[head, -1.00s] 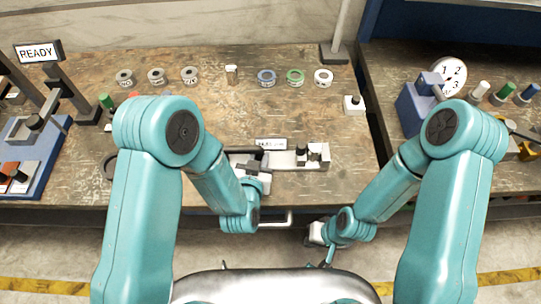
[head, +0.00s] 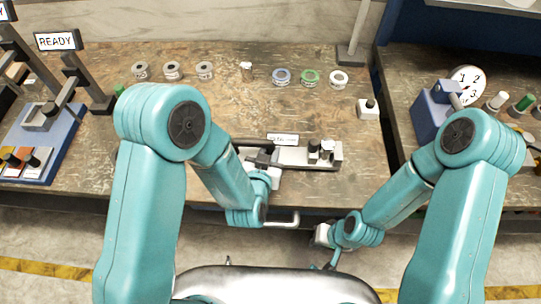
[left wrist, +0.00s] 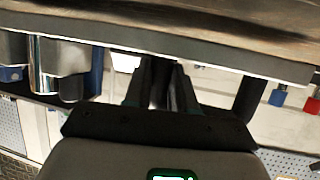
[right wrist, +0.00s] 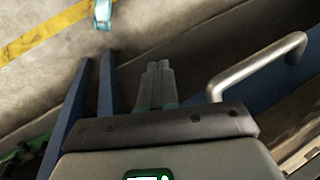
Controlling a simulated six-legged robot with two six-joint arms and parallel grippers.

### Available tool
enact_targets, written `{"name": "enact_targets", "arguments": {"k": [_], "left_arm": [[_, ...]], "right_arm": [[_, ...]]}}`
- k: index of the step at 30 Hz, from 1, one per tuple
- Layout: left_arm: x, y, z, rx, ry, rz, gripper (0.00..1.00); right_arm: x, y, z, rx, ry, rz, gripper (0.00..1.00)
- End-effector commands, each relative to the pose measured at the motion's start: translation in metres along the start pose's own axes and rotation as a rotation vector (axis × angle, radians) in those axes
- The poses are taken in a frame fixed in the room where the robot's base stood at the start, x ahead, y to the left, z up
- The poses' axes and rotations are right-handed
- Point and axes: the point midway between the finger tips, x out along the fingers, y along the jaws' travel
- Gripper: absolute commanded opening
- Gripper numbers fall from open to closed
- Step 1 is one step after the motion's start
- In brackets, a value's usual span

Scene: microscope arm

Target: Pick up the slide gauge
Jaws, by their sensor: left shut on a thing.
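The exact contact is hidden by my arm in the head view. My right gripper (right wrist: 158,75) is shut and empty below the bench front, beside a metal handle (right wrist: 255,68).
Several ring-shaped pieces (head: 205,70) stand in a row at the back of the bench. A blue stand with a READY sign (head: 58,41) is at the left. A second bench at the right holds a dial (head: 467,84). The bench middle is mostly clear.

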Motion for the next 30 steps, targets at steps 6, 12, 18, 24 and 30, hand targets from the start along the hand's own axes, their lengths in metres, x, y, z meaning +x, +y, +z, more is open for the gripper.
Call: {"name": "enact_targets", "arguments": {"k": [6, 12, 18, 24, 30], "left_arm": [[-0.02, 0.001, -0.055, -0.007, 0.024, 0.001, 0.0], [-0.041, 0.001, -0.104, -0.008, 0.023, 0.001, 0.0], [-0.057, 0.001, -0.143, -0.008, 0.019, 0.0, 0.0], [-0.066, 0.001, -0.164, -0.006, 0.016, -0.001, 0.0], [-0.069, 0.001, -0.17, -0.006, 0.013, -0.001, 0.0]], "right_arm": [[-0.001, 0.0, 0.0, 0.0, 0.0, 0.0, 0.0], [-0.004, -0.001, 0.0, 0.0, 0.0, 0.0, 0.0], [-0.008, -0.003, 0.0, 0.0, 0.0, 0.0, 0.0], [-0.011, -0.004, 0.0, 0.0, 0.0, 0.0, 0.0], [-0.012, -0.004, 0.0, 0.0, 0.0, 0.0, 0.0]]}}
